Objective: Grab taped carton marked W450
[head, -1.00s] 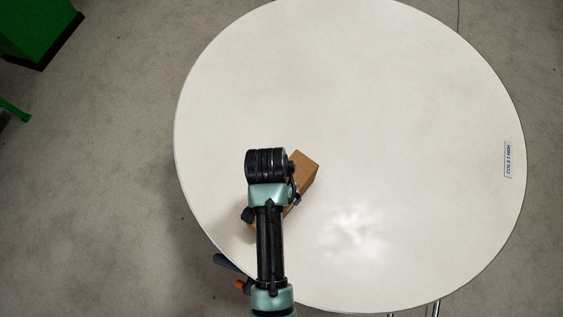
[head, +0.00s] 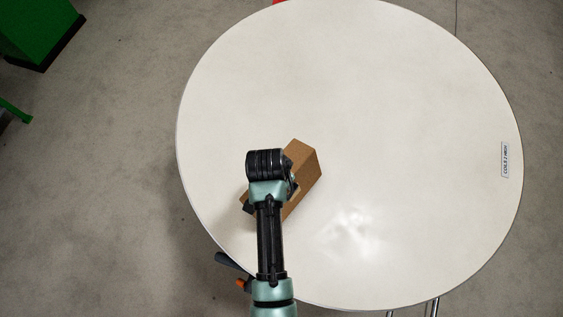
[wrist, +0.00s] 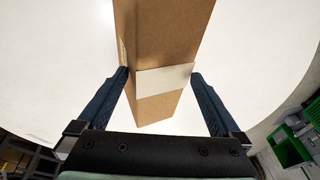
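The brown carton (head: 306,172) shows in the head view partly under my arm, over the near left part of the round table. In the wrist view the carton (wrist: 165,35) stands between the two fingers of my gripper (wrist: 159,73), with a pale tape band across its face. No W450 marking can be read. My arm hides the carton's left part in the head view.
The round white table (head: 400,120) is otherwise bare, with a small label (head: 505,160) near its right edge. A green bin (head: 38,32) stands on the floor at the upper left. Green crates (wrist: 290,145) show at the lower right in the wrist view.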

